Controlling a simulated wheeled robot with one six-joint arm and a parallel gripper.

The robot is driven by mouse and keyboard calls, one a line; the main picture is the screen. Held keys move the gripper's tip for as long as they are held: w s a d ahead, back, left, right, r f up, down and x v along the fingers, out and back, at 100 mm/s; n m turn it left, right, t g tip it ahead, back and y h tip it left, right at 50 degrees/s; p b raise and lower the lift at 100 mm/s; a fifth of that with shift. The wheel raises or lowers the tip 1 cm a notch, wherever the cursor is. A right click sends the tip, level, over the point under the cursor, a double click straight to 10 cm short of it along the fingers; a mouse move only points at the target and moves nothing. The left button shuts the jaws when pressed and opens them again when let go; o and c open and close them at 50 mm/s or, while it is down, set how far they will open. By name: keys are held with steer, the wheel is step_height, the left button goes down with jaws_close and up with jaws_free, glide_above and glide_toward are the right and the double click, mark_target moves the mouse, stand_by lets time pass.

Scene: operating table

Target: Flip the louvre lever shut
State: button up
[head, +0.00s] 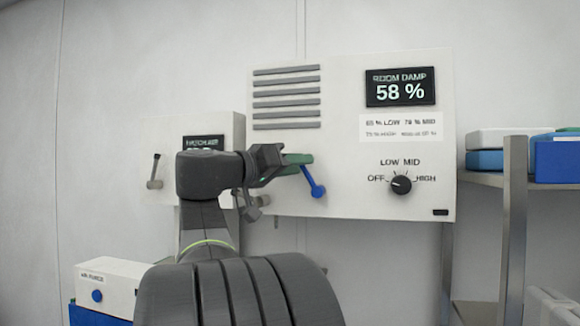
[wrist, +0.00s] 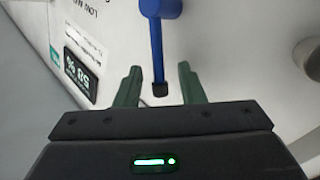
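The blue lever (head: 313,182) sits on the front of the large white panel box (head: 350,190), below the grey louvre slats (head: 287,97). Its knob points down and right; its upper end is hidden behind my gripper (head: 298,159). In the wrist view the lever (wrist: 157,45) runs from a wide blue knob at the top to a dark end (wrist: 159,89) between my fingers. My gripper (wrist: 160,75) is open, with a green finger on either side of that end and visible gaps. I cannot tell whether the slats are open.
A display (head: 400,92) reads ROOM DAMP 58 %. A black dial (head: 401,185) is right of the lever. A smaller box with a grey lever (head: 155,171) is at left. A shelf (head: 515,180) holds blue and white boxes at right.

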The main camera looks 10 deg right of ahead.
steer(key=b+v, duration=0.3)
steer(key=v, duration=1)
steer(key=shift+s+a+b, duration=0.2)
steer(key=shift+a+b, duration=0.15)
steer(key=shift+b, duration=0.05)
steer(key=shift+w, duration=0.1)
steer(key=p+x, duration=0.4)
steer(key=x, duration=0.9)
steer(key=shift+d, duration=0.45)
steer(key=shift+w, duration=0.1)
